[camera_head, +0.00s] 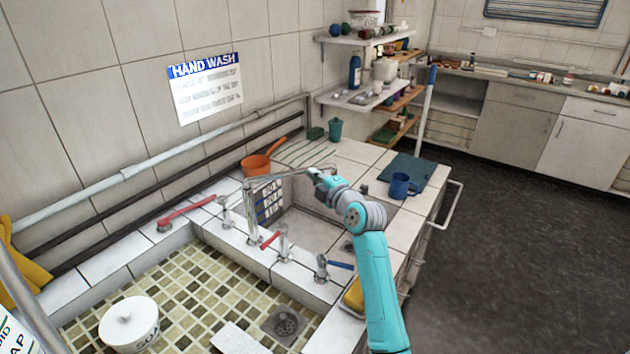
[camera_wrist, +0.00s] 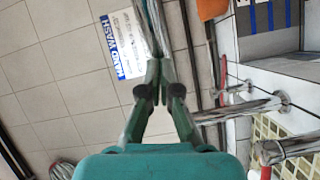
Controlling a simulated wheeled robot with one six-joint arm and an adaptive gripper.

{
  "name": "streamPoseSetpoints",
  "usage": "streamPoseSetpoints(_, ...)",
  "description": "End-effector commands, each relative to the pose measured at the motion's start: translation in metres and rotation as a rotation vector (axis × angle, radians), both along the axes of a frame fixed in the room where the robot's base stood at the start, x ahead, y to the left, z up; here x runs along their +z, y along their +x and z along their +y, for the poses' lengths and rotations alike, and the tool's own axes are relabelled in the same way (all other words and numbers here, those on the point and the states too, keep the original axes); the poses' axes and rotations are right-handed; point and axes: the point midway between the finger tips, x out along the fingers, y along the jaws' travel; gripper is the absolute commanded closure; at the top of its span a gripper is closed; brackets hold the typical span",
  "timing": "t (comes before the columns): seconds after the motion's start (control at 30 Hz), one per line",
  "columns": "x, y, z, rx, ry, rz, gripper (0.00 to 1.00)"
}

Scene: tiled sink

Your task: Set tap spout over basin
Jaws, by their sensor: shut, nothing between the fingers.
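The metal tap spout (camera_head: 290,173) rises from a post between the two basins and runs right, across the back part of the grey basin (camera_head: 312,232) in the head view. I cannot tell how far its end lies over that basin. My gripper (camera_head: 314,176) is at the spout's outer end. In the wrist view its fingers (camera_wrist: 157,68) are shut with nothing between them. A shiny pipe (camera_wrist: 150,25), likely the spout, runs up from the fingertips; whether they touch it is unclear. My arm hides part of the grey basin.
A tiled basin (camera_head: 190,290) with a white pot (camera_head: 130,325) lies at the left. Red-handled (camera_head: 187,212) and blue-handled (camera_head: 338,265) taps stand on the ledges. An orange pan (camera_head: 257,166) is behind the spout.

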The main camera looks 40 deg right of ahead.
Motion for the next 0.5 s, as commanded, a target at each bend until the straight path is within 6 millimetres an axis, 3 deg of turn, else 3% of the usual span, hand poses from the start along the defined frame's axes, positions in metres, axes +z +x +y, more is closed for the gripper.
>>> streamPoseSetpoints(0.2,0.0,0.017,-0.009,0.0,0.001,-0.001,1.0)
streamPoseSetpoints(0.5,0.0,0.025,-0.012,-0.001,0.0,0.0,1.0)
